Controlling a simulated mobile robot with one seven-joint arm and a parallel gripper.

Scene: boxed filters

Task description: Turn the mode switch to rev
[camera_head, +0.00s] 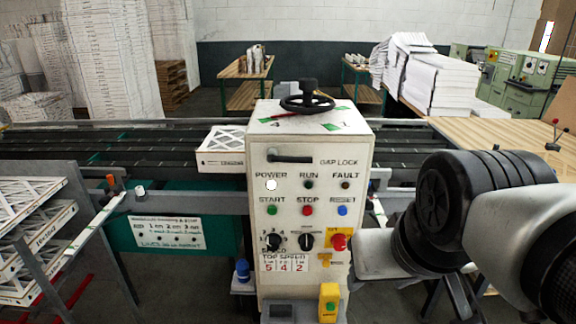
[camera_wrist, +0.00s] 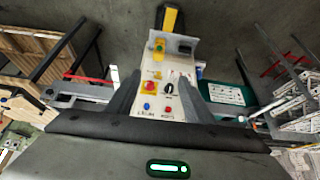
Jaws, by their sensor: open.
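The white control box (camera_head: 310,180) stands in the middle of the head view. On its lower face are two black rotary knobs: the speed knob (camera_head: 274,241) on the left and the mode switch (camera_head: 306,238) to its right. The mode switch's pointer looks roughly upright; its labels are too small to read. In the wrist view the panel appears upside down, with the mode switch (camera_wrist: 170,88) between the fingers. My gripper (camera_wrist: 163,82) is open and empty, with its fingers apart and short of the panel. The head view shows my arm at right but not the fingers.
A red emergency button on yellow (camera_head: 339,240) sits right beside the mode switch. Start, stop and reset buttons (camera_head: 307,210) are just above. A gap lock handle (camera_head: 289,157) juts out higher up. A yellow box (camera_head: 328,302) protrudes below. Conveyor rails (camera_head: 120,150) run behind.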

